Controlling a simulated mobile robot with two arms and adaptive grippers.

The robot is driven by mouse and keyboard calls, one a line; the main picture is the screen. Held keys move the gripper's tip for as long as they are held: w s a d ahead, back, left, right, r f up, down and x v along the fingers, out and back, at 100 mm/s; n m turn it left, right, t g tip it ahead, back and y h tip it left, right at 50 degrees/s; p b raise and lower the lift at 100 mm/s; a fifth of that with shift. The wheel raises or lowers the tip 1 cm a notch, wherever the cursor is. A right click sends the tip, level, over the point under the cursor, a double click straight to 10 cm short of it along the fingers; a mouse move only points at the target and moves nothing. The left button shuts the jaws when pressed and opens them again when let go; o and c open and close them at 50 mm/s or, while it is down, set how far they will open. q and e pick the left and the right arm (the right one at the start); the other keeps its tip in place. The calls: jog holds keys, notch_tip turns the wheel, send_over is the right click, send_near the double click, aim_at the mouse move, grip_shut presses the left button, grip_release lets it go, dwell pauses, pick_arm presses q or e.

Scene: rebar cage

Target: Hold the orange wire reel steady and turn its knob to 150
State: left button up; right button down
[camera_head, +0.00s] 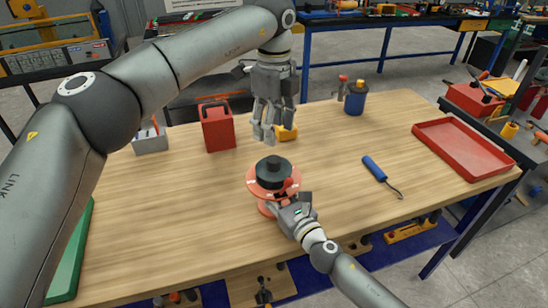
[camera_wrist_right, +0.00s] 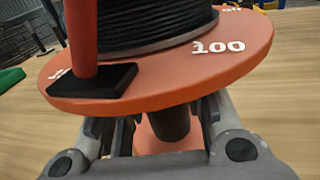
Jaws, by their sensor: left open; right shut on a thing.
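The orange wire reel (camera_head: 254,187) stands upright near the middle of the wooden table, with dark wire and a black round knob-like top (camera_head: 272,165). In the right wrist view its orange disc (camera_wrist_right: 150,100) carries white numbers, 100 among them, and a red upright handle (camera_wrist_right: 82,35) rises from a black square foot. My right gripper (camera_head: 281,204) is at the reel's near side; in the right wrist view its fingers close around the dark post (camera_wrist_right: 170,125) under the disc. My left gripper (camera_head: 264,133) is open and empty, behind and above the reel, apart from it.
A blue container (camera_head: 355,100) is at the back. A blue-handled hook tool (camera_head: 375,169) and a red tray (camera_head: 462,148) lie to the right.

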aim_at(274, 159)
pick_arm(q)
notch_tip(274, 159, down, 10)
jog(key=shift+r, duration=0.2)
jog(key=shift+c, duration=0.2)
jog(key=c, duration=1)
